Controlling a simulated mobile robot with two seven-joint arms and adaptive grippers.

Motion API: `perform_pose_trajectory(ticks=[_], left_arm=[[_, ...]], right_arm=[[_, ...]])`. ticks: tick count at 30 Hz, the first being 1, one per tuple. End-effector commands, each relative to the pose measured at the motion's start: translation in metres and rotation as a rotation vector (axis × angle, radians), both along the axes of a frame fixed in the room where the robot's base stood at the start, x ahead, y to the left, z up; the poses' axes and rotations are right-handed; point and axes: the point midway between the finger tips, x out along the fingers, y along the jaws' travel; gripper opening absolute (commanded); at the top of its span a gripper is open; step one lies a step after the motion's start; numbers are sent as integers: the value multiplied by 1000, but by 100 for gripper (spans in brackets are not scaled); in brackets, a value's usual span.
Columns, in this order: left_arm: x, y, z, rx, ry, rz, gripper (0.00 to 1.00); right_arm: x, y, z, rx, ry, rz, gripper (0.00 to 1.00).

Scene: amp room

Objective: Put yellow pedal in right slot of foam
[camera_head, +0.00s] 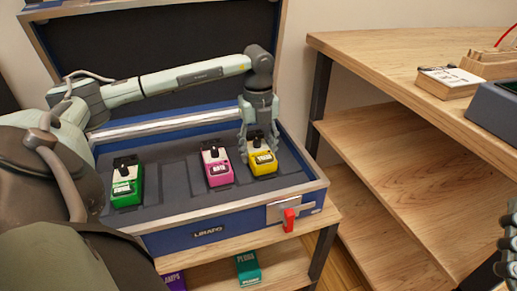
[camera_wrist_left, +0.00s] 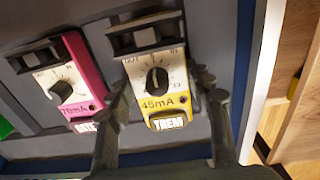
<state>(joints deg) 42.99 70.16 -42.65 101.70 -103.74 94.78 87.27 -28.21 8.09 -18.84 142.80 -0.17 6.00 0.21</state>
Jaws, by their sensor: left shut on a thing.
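The yellow pedal (camera_head: 263,162) lies in the right part of the grey foam (camera_head: 165,212) inside the blue case, its knob facing up. My left gripper (camera_head: 258,147) reaches down over it, shut on its sides. In the left wrist view one finger is on each side of the yellow pedal (camera_wrist_left: 160,85). Whether its base is fully down in the slot is hidden. The pink pedal (camera_head: 217,168) sits just left of it, and the green pedal (camera_head: 126,187) is at the foam's left. Part of my right gripper (camera_head: 509,240) shows at the right edge.
The blue case (camera_head: 180,238) stands open on a wooden shelf unit, lid up behind my left arm. A red tag (camera_head: 289,220) hangs at its front latch. A teal pedal (camera_head: 247,268) and a purple one (camera_head: 173,282) are on the shelf below. A wooden desk (camera_head: 400,60) stands right.

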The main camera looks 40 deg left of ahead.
Motion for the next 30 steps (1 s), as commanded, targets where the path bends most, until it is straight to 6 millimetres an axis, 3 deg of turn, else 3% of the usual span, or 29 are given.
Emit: perform_pose_trajectory(ticks=[30], left_arm=[[0, 0, -5, 0, -1, 0, 5]], right_arm=[[0, 0, -1, 0, 0, 0, 76]])
